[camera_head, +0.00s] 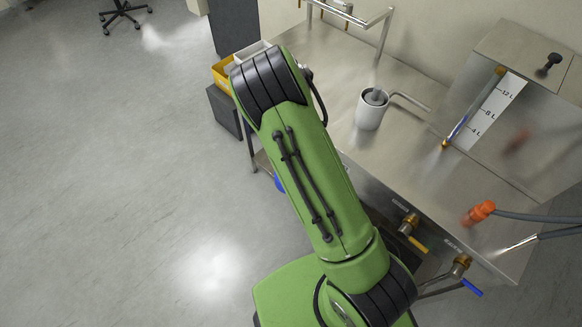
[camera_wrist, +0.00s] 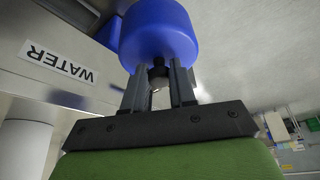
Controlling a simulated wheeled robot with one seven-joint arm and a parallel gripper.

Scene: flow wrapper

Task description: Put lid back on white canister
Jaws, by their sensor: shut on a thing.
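The white canister (camera_head: 370,112) stands upright on the steel bench in the head view, with a grey piece at its open top. My gripper (camera_wrist: 159,78) is shut on the dark knob (camera_wrist: 158,76) of a round blue lid (camera_wrist: 160,35) in the wrist view. In the head view only a sliver of blue (camera_head: 279,183) shows past my green arm, beside the bench's front edge, and my gripper is hidden there. A pale cylinder (camera_wrist: 26,150) at the lower left of the wrist view may be the canister.
The steel bench (camera_head: 340,75) has a rail at its back and a tank (camera_head: 510,100) with a level scale at the right. A spout (camera_head: 410,102) is beside the canister. An orange nozzle (camera_head: 480,212) and valves are nearer. Bins (camera_head: 224,72) stand left of the bench.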

